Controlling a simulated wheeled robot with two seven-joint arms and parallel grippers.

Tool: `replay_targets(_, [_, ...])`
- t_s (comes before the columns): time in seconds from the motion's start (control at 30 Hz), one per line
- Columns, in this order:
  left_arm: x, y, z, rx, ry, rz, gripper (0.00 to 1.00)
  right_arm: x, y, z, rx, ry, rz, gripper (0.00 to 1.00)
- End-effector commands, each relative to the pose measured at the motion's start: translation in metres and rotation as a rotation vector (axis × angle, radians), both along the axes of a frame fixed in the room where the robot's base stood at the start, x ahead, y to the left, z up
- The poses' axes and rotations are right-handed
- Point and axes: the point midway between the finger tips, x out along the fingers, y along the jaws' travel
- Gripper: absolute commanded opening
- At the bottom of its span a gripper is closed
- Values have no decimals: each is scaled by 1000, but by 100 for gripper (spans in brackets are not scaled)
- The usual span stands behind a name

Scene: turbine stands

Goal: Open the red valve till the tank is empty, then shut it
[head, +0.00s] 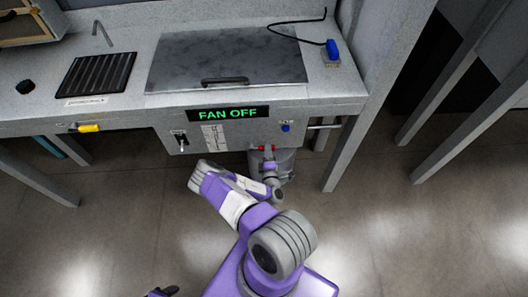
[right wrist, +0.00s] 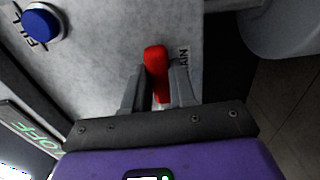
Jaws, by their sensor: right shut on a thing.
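The red valve handle (right wrist: 156,62) stands upright in the right wrist view, beside a label that ends in "AIN". In the head view a bit of the red valve (head: 267,147) shows at the lower front of the bench. My right gripper (right wrist: 157,90) is shut on the handle, one finger on each side. In the head view my right gripper (head: 269,160) is small and partly hidden by my arm. A dark and purple tip of my left gripper (head: 161,291) shows at the bottom edge; its jaws are unclear. No liquid level is visible.
A grey cylindrical vessel (head: 285,162) stands under the bench behind my right gripper. A "FAN OFF" sign (head: 228,113), a blue button (head: 286,127) marked FILL, and a yellow handle (head: 88,128) are on the bench front. A grey lid (head: 228,58) lies on top. The floor in front is clear.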

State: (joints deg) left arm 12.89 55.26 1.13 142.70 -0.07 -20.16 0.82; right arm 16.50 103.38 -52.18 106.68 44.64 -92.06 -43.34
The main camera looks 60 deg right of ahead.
Motion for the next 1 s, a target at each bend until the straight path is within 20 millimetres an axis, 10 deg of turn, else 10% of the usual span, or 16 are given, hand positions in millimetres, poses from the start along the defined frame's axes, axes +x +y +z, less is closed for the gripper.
replay_targets(0.43, [0,0,0,0,0,0,51,-4,-1,1,-10,16,-8,0])
replay_targets(0.47, [0,0,0,0,0,0,51,-4,-1,1,-10,16,-8,28])
replay_targets(0.6, [0,0,0,0,0,0,51,-3,-1,1,-9,14,-6,50])
replay_targets(1.0, [0,0,3,0,0,0,51,-7,6,1,-5,12,-5,51])
